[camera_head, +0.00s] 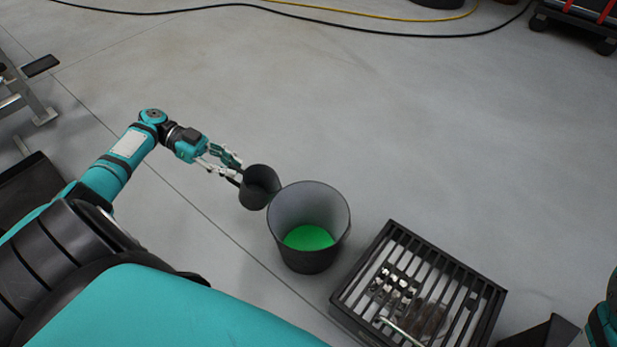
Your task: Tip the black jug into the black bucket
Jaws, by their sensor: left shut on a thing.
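The black bucket (308,263) stands upright on the grey floor in the middle of the head view, with green stuff in its bottom. The black jug (257,190) is tilted at the bucket's left rim, its mouth towards the bucket. I cannot tell whether jug and bucket touch. My left gripper (233,170) is shut on the jug at its left side, where the handle is mostly hidden by the fingers. I cannot see what is inside the jug. My right gripper is out of view; only a bit of my right arm shows at the lower right edge.
A black slatted crate (478,296) with small parts inside stands close to the bucket's right. A metal stand (38,108) is at the left edge. A black cable (330,27) and a yellow hose (350,15) cross the far floor. The floor beyond the bucket is clear.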

